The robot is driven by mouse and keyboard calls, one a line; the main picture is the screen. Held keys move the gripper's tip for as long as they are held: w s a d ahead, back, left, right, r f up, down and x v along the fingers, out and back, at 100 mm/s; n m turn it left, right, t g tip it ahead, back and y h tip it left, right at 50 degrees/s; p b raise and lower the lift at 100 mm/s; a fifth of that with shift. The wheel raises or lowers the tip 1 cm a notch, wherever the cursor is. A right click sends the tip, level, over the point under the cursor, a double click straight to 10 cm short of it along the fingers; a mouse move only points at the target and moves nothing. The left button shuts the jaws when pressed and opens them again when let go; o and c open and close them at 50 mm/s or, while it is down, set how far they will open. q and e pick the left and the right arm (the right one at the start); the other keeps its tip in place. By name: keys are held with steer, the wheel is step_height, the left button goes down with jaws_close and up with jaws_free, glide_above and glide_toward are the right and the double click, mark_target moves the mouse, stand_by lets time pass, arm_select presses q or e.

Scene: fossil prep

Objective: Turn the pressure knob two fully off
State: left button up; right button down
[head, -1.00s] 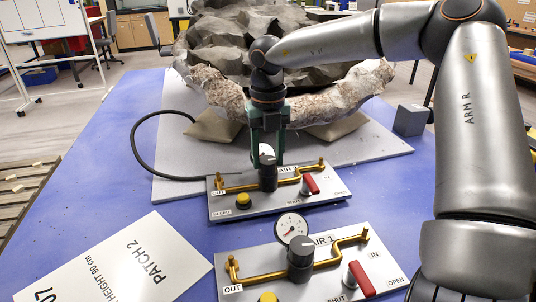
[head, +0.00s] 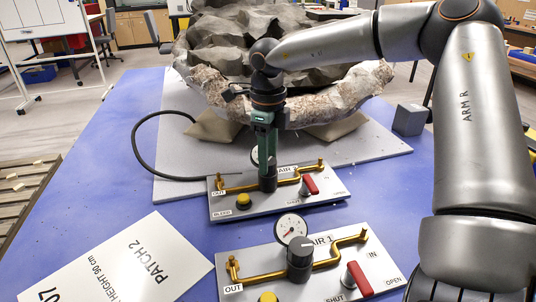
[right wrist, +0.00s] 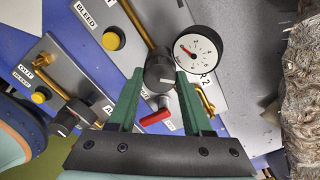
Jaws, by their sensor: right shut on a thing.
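The rear valve panel (head: 225,209), labelled AIR 2, lies flat on the table and carries the black pressure knob two (head: 268,184). My right gripper (head: 267,172) points straight down over it and is shut on the knob. In the right wrist view the knob (right wrist: 159,74) sits between the green fingertips (right wrist: 157,82). The AIR 2 gauge (right wrist: 197,50) shows there with a red needle; in the head view my gripper mostly hides it. The knob's top mark cannot be read clearly. My left gripper is in neither view.
The front AIR 1 panel (head: 375,250) has its own black knob (head: 300,260), gauge (head: 291,228) and red lever (head: 360,279). The AIR 2 red lever (head: 310,184) and yellow button (head: 243,201) are close to my gripper. A large fossil block (head: 215,90) stands behind.

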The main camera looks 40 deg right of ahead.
steer(key=n, duration=0.4)
steer(key=shift+n, duration=0.3)
steer(key=n+p, duration=0.1)
steer(key=n, duration=0.2)
steer(key=shift+n, duration=0.4)
steer(key=n, duration=0.3)
steer(key=shift+w+n, duration=0.1)
steer(key=shift+n, duration=0.2)
steer(key=n+p, duration=0.1)
steer(key=n, duration=0.3)
steer(key=shift+n, duration=0.3)
steer(key=n, duration=0.8)
steer(key=shift+p, duration=0.35)
steer(key=n, duration=0.7)
steer(key=shift+p, duration=0.3)
steer(key=shift+n, duration=0.3)
